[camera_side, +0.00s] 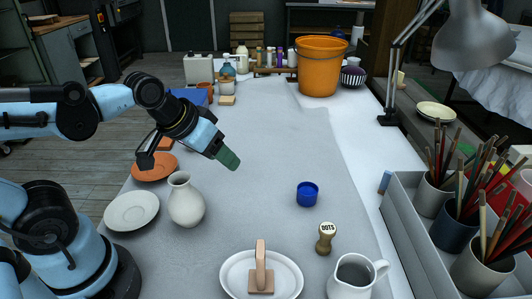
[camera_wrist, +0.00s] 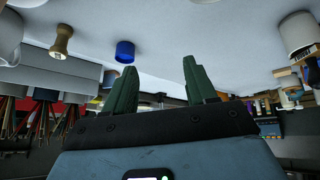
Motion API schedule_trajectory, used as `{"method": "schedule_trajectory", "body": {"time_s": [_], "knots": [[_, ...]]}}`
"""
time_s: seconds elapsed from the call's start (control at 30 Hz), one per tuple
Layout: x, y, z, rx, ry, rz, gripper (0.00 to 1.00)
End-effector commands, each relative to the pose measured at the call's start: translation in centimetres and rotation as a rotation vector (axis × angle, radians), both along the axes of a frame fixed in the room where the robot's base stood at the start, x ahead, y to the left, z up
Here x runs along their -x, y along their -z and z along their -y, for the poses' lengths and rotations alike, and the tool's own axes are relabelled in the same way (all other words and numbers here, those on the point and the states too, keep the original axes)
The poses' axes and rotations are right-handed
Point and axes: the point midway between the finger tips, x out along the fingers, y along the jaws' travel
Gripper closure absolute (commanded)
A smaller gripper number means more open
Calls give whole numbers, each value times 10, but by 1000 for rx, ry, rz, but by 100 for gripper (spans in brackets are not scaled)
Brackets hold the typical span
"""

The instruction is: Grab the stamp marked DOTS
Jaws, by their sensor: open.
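The stamp marked DOTS (camera_side: 326,239) stands upright in the side view, with a brown wooden handle and a pale round top lettered DOTS. It is at the front right of the grey work surface (camera_side: 255,205). The stamp also shows at the upper left of the wrist view (camera_wrist: 62,42), where the picture is upside down. My gripper (camera_side: 229,160) has green fingers and is above the table, to the left of and beyond the stamp, well apart from it. In the wrist view my gripper (camera_wrist: 160,65) is open with nothing between its fingers.
A blue jar (camera_side: 307,194) stands just beyond the stamp. A white jug (camera_side: 354,277) and a white plate (camera_side: 232,281) bearing a wooden-handled tool (camera_side: 261,272) are in front. A white vase (camera_side: 186,204) stands below my gripper. A grey tray (camera_side: 413,245) with brush pots borders the right.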

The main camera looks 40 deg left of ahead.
Motion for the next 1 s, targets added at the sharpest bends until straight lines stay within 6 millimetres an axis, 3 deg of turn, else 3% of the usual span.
{"method": "schedule_trajectory", "body": {"time_s": [0.57,1.0], "knots": [[-70,12,73,710,-490,-545,44],[-110,48,110,1034,-759,-1108,44]]}}
